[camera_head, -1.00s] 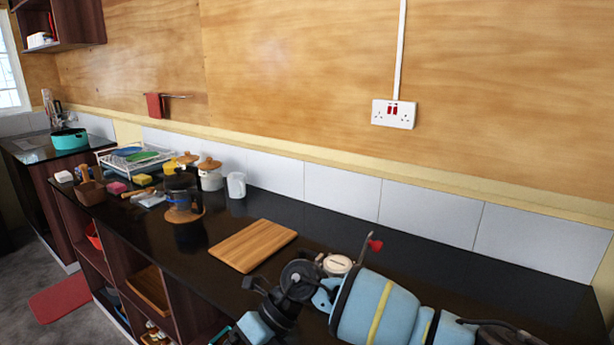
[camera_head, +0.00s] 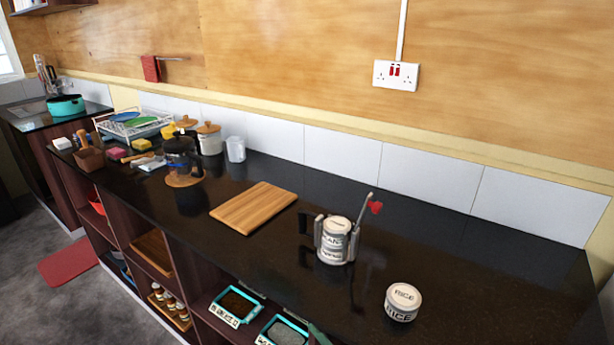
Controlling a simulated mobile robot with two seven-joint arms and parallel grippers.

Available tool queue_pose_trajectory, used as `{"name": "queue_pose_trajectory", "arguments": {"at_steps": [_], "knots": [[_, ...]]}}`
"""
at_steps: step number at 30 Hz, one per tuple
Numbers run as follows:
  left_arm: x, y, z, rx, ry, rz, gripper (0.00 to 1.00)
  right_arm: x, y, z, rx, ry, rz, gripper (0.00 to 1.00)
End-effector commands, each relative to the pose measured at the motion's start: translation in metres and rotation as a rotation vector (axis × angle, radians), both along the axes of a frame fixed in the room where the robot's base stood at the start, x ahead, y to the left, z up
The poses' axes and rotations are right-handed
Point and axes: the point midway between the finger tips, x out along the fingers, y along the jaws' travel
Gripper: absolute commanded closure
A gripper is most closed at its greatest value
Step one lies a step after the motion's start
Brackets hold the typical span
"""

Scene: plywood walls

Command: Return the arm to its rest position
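Neither of my grippers shows in the head view, and no part of either arm is visible. A white labelled can (camera_head: 334,240) stands upright on the dark counter (camera_head: 455,250), with grey metal and black parts around its sides. A second short white can with dark lettering (camera_head: 403,302) stands upright on the counter to the front right, apart from the first.
A wooden cutting board (camera_head: 254,206) lies left of the cans. A glass coffee press (camera_head: 181,160), jars, a white mug (camera_head: 235,149) and a dish rack (camera_head: 128,128) stand farther left. Open shelves (camera_head: 205,300) lie below. The counter's right end is clear.

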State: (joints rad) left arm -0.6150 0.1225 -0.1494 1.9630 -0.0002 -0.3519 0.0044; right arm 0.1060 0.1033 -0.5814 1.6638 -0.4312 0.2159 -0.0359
Motion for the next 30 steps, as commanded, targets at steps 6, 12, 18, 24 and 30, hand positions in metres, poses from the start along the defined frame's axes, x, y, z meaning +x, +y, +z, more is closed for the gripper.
{"name": "queue_pose_trajectory", "arguments": {"at_steps": [6, 12, 18, 24, 30], "knots": [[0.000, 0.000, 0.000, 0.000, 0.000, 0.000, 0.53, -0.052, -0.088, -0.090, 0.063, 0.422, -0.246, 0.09], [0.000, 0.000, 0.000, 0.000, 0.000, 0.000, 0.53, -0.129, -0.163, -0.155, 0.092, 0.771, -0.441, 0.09], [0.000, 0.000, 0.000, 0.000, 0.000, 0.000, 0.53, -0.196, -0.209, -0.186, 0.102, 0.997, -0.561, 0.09], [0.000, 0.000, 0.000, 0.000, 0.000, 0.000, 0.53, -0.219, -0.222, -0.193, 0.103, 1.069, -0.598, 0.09], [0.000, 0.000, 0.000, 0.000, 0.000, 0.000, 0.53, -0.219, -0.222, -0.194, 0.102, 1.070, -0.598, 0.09]]}}
